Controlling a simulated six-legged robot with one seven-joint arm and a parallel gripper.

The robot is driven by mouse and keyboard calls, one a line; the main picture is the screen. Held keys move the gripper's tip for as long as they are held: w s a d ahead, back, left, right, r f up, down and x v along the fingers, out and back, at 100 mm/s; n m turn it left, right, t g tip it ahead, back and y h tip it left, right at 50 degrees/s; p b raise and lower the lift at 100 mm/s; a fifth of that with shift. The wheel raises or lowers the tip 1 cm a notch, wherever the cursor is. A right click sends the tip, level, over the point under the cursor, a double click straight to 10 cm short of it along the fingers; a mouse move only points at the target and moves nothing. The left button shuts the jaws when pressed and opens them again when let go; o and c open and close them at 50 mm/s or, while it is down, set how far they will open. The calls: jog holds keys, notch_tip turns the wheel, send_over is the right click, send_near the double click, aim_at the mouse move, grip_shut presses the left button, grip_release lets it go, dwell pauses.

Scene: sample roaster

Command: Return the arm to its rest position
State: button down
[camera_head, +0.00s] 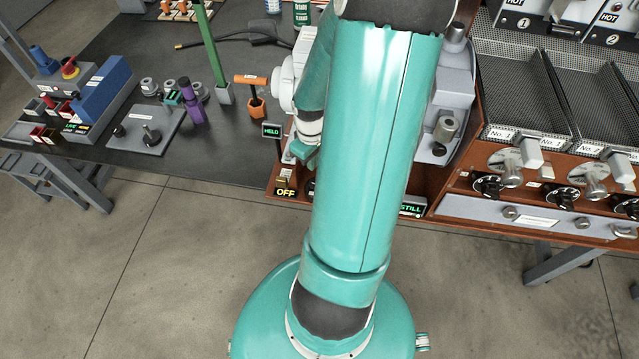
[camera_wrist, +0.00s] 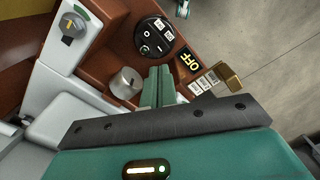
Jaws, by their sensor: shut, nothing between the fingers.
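My teal arm (camera_head: 362,130) rises from my round teal base and fills the middle of the head view, hiding part of the machine behind it. My gripper (camera_wrist: 159,72) shows in the wrist view with its two teal fingers together and nothing between them. The fingers are over the brown machine panel, between a silver knob (camera_wrist: 125,83) and a lit OFF sign (camera_wrist: 187,62). Whether the fingertips touch the panel cannot be told. In the head view, part of the gripper (camera_head: 305,155) shows left of my arm, near the HELD display (camera_head: 272,131).
A black table (camera_head: 225,150) at left holds a purple grinder-like tool (camera_head: 190,105), an orange-handled tool (camera_head: 255,95) and a blue block (camera_head: 103,88). The roaster with mesh trays (camera_head: 520,85) stands at right. A brass lever (camera_wrist: 230,76) is beside the OFF sign. Floor in front is clear.

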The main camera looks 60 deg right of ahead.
dwell(0.3)
jog(key=w+a+r+t+h, duration=0.1)
jog(key=w+a+r, duration=0.2)
jog(key=a+r, duration=0.5)
jog(key=w+a+r+t+h, duration=0.15)
jog(key=w+a+r, duration=0.35)
jog(key=r, duration=0.5)
jog(key=s+a+r+t+y, duration=0.1)
jog(key=s+a+r, duration=0.2)
jog(key=a+r, duration=0.2)
jog(key=s+a+r+n+t+y, duration=0.1)
jog(key=a+r, duration=0.5)
jog(key=a, duration=0.6)
jog(key=shift+s+a+t, duration=0.2)
jog(key=shift+s+t, duration=0.35)
jog(key=shift+s, duration=0.5)
jog(key=shift+w+y, duration=0.15)
jog(key=shift+y, duration=0.1)
